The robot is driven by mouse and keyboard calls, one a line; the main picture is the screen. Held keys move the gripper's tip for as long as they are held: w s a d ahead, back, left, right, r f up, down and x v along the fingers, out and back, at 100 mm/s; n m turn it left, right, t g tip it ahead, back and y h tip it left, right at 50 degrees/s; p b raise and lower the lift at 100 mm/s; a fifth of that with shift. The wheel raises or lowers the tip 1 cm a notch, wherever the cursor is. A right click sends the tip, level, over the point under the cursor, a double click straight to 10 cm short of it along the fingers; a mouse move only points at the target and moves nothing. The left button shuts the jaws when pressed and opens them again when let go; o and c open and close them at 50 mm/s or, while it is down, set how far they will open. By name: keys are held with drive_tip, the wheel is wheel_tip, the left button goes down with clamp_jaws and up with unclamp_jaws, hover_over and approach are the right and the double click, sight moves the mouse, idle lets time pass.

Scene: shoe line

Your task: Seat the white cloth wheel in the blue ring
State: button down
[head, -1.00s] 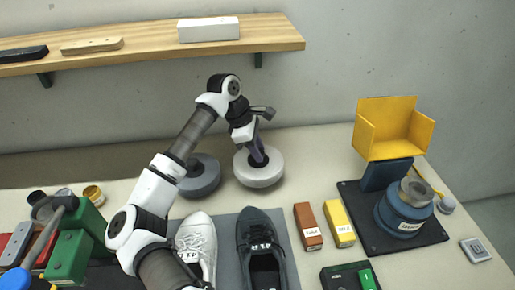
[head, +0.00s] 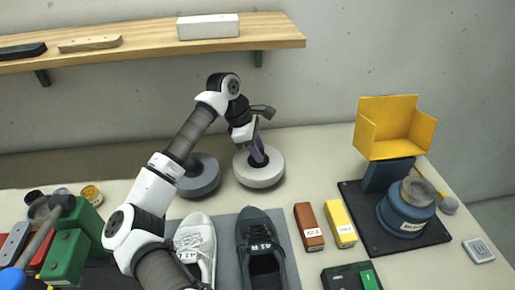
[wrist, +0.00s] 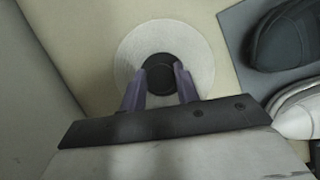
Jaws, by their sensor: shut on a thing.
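The white cloth wheel (head: 260,174) lies flat on the bench near the back wall, and in the wrist view its pale disc (wrist: 132,58) surrounds a dark hub (wrist: 159,72). My gripper (head: 258,160) points down at its centre, and in the wrist view the purple fingers (wrist: 160,82) are closed on the hub from both sides. A round blue housing (head: 398,217) with a label and a grey top stands on a black base plate at the right. I cannot make out a separate blue ring there.
A grey wheel (head: 202,180) lies close to the white wheel's left. Shoes stand on a grey mat (head: 285,245) in front. Orange (head: 309,228) and yellow (head: 340,222) boxes and a yellow guard (head: 395,145) are to the right. A wooden shelf (head: 130,43) hangs above.

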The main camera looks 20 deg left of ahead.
drive_tip(key=shift+f+b, duration=0.5)
drive_tip(key=c, duration=1.3)
unclamp_jaws()
